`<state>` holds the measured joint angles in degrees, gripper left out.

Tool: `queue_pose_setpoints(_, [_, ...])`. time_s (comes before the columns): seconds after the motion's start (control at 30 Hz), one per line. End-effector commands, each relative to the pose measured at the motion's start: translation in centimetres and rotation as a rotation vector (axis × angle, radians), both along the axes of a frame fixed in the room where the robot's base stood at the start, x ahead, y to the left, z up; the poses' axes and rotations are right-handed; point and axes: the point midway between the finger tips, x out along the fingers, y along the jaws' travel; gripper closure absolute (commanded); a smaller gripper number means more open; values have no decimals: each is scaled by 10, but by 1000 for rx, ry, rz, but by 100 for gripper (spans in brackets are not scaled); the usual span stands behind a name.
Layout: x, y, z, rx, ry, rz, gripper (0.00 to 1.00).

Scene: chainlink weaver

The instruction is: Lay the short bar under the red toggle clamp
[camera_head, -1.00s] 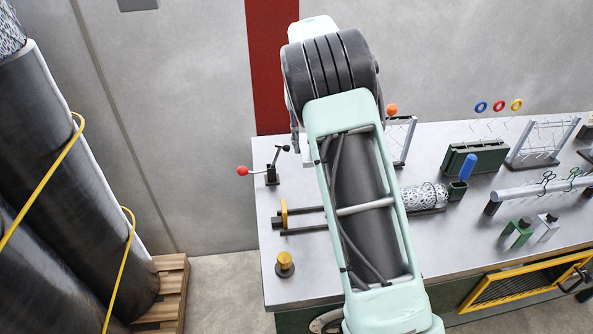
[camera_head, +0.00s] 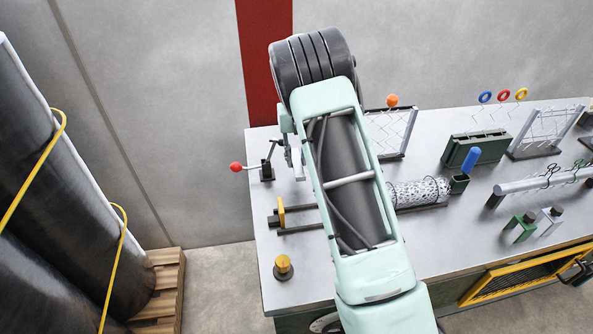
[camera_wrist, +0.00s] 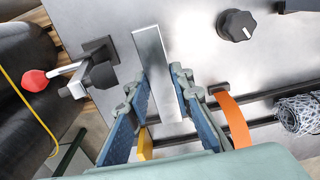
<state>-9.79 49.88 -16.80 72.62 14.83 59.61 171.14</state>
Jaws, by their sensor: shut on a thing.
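The short bar (camera_wrist: 152,50) is a flat silvery strip in the wrist view. My gripper (camera_wrist: 158,90) is shut on it with its blue-padded fingers, and the bar sticks out beyond the fingertips. The red toggle clamp (camera_wrist: 98,68) is just left of the bar, with a gap between them. Its red knob (camera_wrist: 36,80) points left, and a dark block shows at its base. In the head view the clamp (camera_head: 266,170) stands at the bench's back left corner, just left of my arm. My arm hides most of my gripper there. I cannot tell the bar's height above the bench.
Two dark rails with a yellow piece (camera_head: 281,211) lie in front of the clamp. A yellow knob post (camera_head: 283,266) stands at the front left. A black dial (camera_wrist: 237,25) and an orange strip (camera_wrist: 233,122) are right of the bar. A mesh roll (camera_head: 419,192) lies farther right.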

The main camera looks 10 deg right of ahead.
Motion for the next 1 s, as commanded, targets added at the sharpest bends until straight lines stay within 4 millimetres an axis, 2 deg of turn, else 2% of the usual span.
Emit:
queue_pose_setpoints(0.27, [1, -1, -19, -1, -2, 0, 100])
queue_pose_setpoints(0.53, [1, -1, -55, -1, -2, 0, 100])
queue_pose_setpoints(0.93, [1, 0, -62, -1, -3, 0, 100])
queue_pose_setpoints(0.97, [0, 0, -62, 0, -1, 0, 76])
queue_pose_setpoints(1.0, [0, 0, -62, 0, -1, 0, 71])
